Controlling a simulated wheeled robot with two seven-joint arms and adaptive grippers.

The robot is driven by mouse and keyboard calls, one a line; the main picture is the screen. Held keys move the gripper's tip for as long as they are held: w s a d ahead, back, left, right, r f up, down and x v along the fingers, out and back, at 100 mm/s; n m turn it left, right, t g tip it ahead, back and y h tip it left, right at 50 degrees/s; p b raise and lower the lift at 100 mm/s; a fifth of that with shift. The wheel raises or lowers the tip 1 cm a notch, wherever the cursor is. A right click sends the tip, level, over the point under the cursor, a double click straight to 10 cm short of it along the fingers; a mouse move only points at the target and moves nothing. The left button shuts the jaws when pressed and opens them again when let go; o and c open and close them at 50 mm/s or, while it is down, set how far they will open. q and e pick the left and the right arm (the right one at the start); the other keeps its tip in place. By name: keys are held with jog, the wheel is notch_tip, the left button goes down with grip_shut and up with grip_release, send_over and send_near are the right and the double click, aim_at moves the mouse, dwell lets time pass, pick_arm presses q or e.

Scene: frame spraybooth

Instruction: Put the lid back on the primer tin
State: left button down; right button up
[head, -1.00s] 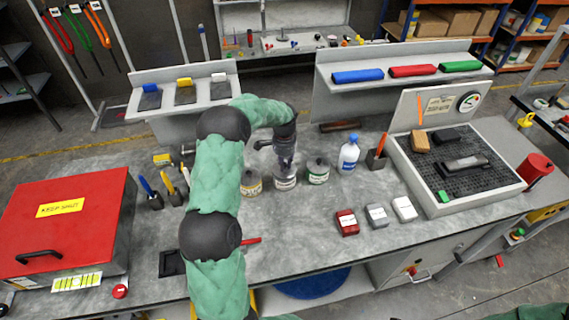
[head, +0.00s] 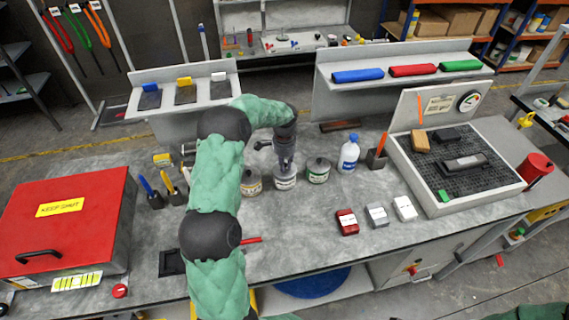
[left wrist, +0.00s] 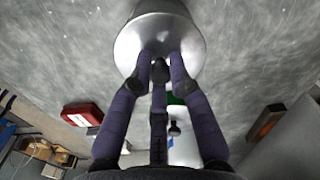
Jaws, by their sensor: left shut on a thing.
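Three small metal tins stand in a row mid-bench. The left one (head: 251,183) has a yellowish label, the middle one (head: 285,183) a pale label and the right one (head: 318,173) a green band. Which is primer is too small to read. My left gripper (head: 285,166) points down over the middle tin. In the left wrist view, its fingers (left wrist: 160,72) are shut around the small knob at the centre of a round silver lid (left wrist: 135,48). The lid lies at the tin's top; whether it is fully seated is unclear. My right gripper is out of view.
A white and blue bottle (head: 349,153) and a pen holder (head: 377,159) stand right of the tins. Red, grey and white boxes (head: 376,215) sit in front of them. A red case (head: 62,225) fills the left. The bench front-centre is mostly clear.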

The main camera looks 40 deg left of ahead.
pick_arm(q)
jog(key=c, duration=1.1)
grip_release()
jog(key=o, duration=0.5)
jog(key=shift+r+p, duration=2.1)
jog(key=shift+r, duration=1.4)
grip_shut()
